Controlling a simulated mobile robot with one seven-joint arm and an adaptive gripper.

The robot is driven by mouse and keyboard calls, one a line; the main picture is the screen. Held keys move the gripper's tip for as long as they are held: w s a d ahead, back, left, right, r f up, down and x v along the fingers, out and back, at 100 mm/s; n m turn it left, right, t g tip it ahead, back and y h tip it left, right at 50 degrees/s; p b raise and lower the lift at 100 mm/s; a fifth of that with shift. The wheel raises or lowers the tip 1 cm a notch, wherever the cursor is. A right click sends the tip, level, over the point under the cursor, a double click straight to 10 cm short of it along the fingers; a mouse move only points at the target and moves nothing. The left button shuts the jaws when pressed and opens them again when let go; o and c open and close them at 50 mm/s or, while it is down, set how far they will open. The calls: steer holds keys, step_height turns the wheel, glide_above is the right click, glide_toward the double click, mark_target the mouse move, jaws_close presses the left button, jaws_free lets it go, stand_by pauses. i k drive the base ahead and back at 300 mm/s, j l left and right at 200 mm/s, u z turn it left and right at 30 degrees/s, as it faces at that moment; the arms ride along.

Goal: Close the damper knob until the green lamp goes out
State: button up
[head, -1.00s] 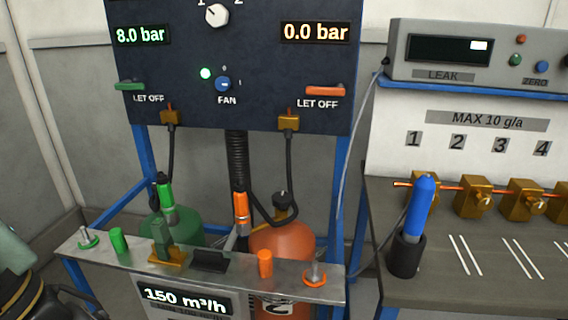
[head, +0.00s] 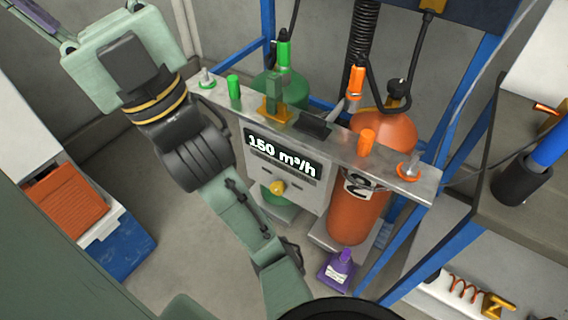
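A small yellow knob (head: 277,187) sits on the front of the grey panel (head: 316,203), below a display (head: 280,154) reading 150 m³/h. I take it for the damper knob; its own marking is too small to read. My arm (head: 205,155) runs down the picture just left of this panel, and its dark and green links stand close to the panel's left edge. My gripper does not show clearly anywhere. The green lamp is out of view now.
A metal shelf (head: 340,143) with green and orange fittings overhangs the knob. A blue and white box (head: 120,250) stands at left.

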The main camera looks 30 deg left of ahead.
mark_target(277, 187)
steer(key=u, duration=0.9)
